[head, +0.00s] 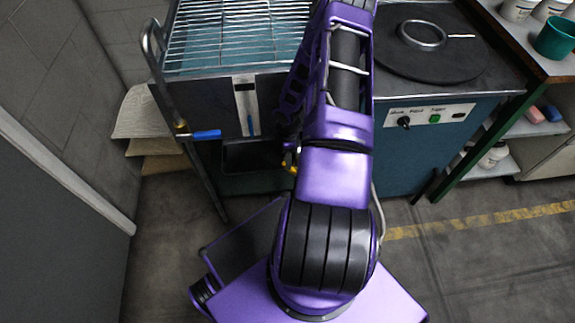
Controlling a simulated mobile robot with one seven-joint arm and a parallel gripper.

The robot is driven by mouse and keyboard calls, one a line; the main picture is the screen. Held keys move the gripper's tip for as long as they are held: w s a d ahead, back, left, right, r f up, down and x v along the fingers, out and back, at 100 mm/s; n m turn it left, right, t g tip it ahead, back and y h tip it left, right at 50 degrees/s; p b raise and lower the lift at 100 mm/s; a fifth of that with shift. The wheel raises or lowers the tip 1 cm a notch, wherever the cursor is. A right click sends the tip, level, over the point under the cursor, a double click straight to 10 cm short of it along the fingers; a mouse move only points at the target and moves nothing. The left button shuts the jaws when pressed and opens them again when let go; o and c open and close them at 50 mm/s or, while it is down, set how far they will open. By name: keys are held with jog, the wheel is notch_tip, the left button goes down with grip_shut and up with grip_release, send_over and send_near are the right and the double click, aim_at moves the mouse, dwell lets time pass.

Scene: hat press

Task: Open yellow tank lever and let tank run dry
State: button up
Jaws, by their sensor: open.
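The yellow lever (290,162) shows only as a small yellow piece low on the front of the steel tank (210,95), mostly hidden behind my arm. A sight gauge (247,106) with a blue strip is on the tank front. My gripper (288,138) is a dark shape at the left edge of my arm, just above the yellow piece. It is open, but its fingertips are largely hidden. I cannot tell whether it touches the lever.
A wire rack (235,35) lies over the tank. A pipe with a blue lever (206,134) stands at its left. A dark tray (250,156) sits below the gauge. A teal press cabinet (400,155) stands to the right. The floor (480,255) at right is clear.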

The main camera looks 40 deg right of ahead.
jog(key=shift+f+b, duration=0.3)
jog(key=shift+f, duration=1.7)
grip_shut()
